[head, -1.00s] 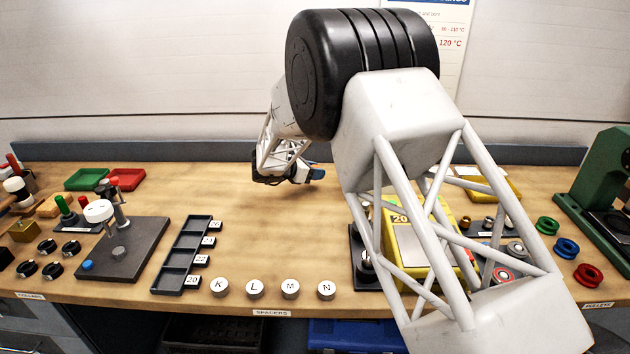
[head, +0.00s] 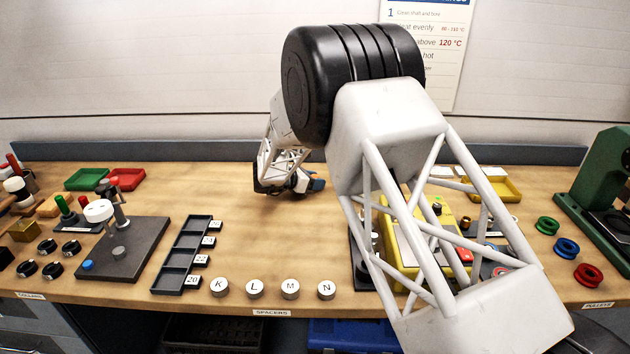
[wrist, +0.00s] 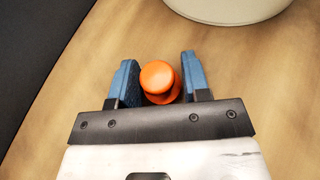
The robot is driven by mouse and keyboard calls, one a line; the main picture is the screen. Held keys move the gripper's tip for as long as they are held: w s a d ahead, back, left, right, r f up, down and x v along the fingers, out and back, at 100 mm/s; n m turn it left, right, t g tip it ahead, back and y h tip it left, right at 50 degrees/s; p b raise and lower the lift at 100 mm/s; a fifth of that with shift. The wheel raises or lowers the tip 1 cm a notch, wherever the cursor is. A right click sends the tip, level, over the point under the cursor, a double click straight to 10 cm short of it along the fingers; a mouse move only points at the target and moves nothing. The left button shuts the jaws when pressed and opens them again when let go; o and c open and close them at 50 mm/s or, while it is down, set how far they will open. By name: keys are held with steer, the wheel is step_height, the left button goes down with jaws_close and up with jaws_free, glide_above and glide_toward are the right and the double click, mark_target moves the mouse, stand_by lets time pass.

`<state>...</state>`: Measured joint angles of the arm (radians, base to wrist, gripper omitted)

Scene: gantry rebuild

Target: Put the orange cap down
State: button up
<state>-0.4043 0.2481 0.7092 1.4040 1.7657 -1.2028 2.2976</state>
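The orange cap (wrist: 160,80) sits between the two blue fingers of my gripper (wrist: 160,80) in the wrist view, with a rounded top and a collar below it. The fingers close in on both its sides. Whether its underside touches the wood is hidden. In the head view my gripper (head: 310,184) is low over the back middle of the bench (head: 240,182), its blue fingertips pointing right. The cap does not show there.
A large pale round object (wrist: 225,8) is just beyond the fingertips in the wrist view. The black spacer rack (head: 182,257) and lettered caps K, L, M, N (head: 290,289) stand in front. The yellow device (head: 412,262) is partly behind my arm.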

steer(key=o, duration=0.3)
steer(key=shift+r, duration=0.15)
steer(key=shift+a+r, duration=0.1)
steer(key=v, duration=1.1)
steer(key=shift+s+a, duration=0.2)
steer(key=shift+a, duration=0.15)
steer(key=shift+d+r, duration=0.1)
steer(key=shift+r, duration=0.05)
stand_by(0.4)
